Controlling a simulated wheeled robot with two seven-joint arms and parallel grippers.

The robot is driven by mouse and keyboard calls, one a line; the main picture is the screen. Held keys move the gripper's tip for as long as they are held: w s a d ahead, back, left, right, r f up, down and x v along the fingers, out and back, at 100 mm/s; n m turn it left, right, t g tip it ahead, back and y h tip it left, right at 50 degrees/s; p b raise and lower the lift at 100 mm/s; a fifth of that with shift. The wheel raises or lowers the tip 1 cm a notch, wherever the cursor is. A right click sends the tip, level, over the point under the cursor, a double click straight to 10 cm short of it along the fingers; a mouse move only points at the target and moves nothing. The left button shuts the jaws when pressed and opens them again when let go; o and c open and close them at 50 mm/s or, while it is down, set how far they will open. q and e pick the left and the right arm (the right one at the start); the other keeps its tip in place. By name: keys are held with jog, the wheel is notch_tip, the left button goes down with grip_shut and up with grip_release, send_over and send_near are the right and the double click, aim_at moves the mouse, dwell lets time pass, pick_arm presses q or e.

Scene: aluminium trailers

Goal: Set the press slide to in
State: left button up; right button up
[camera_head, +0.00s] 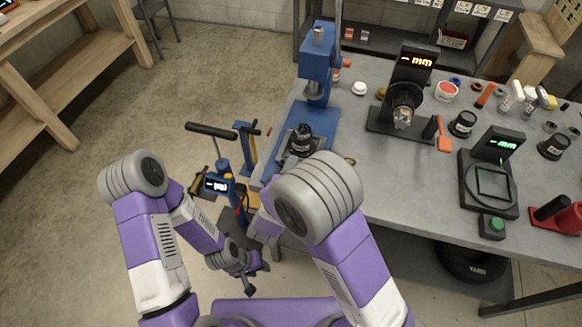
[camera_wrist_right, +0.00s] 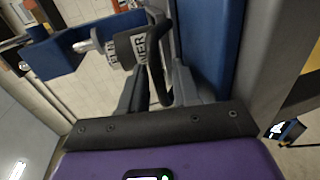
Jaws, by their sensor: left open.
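The blue press (camera_head: 318,75) stands at the bench's left end. A black round part with a pale label (camera_head: 300,138) sits at its base; I cannot tell whether it belongs to the slide. My right gripper is mostly hidden behind my right arm in the head view. In the right wrist view my right gripper (camera_wrist_right: 160,92) has a finger on each side of a black looped handle (camera_wrist_right: 158,65). I cannot tell whether they clamp it. A dark lettered cylinder (camera_wrist_right: 125,48) is beside the handle. My left gripper (camera_head: 250,275) is open, low in front of the bench, away from the press.
The grey bench (camera_head: 405,190) carries a gauge (camera_head: 408,85) with an orange readout and a green-lit device (camera_head: 490,175). A blue pallet-jack-like unit (camera_head: 218,184) with a black handle stands left of the bench. Open floor lies farther left.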

jog(key=p+v, duration=0.2)
jog(key=v, duration=0.5)
jog(key=shift+s, duration=0.25)
